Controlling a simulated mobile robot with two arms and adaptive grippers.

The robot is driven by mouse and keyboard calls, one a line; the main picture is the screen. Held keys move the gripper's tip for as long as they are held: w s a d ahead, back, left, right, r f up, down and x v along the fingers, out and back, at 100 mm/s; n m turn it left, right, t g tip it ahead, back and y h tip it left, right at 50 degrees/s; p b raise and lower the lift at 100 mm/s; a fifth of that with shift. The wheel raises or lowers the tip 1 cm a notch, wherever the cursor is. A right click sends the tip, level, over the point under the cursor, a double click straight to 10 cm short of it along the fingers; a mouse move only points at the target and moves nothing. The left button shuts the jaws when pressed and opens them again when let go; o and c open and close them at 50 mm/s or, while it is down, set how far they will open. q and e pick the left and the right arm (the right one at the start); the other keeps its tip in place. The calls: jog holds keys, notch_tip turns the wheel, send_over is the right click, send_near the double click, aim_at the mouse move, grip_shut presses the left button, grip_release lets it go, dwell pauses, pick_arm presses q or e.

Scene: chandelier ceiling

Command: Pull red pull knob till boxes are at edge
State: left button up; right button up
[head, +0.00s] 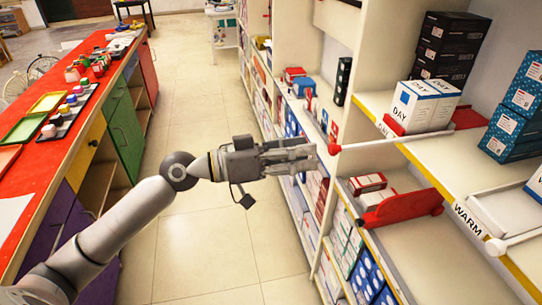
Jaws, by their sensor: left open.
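The red pull knob (334,149) sits at the left end of a thin white rod (395,139) that sticks out past the upper shelf's edge. The rod runs right toward a red pusher piece (468,118) beside the white DAY boxes (424,106). The boxes stand upright on the shelf, set back from its yellow front strip. My left gripper (315,157) is open, its fingers pointing right at the knob, with the tips just left of it. I cannot tell whether they touch it. My right gripper is out of view.
Black boxes (447,45) and blue boxes (516,105) stand farther back on the shelf. A lower shelf holds a red divider (402,208) and small red boxes (367,184). A red-topped counter (75,95) lines the left. The tiled aisle floor (205,245) is clear.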

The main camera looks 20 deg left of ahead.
pick_arm(q)
jog(key=v, duration=0.6)
jog(key=shift+s, duration=0.1)
dwell(0.4)
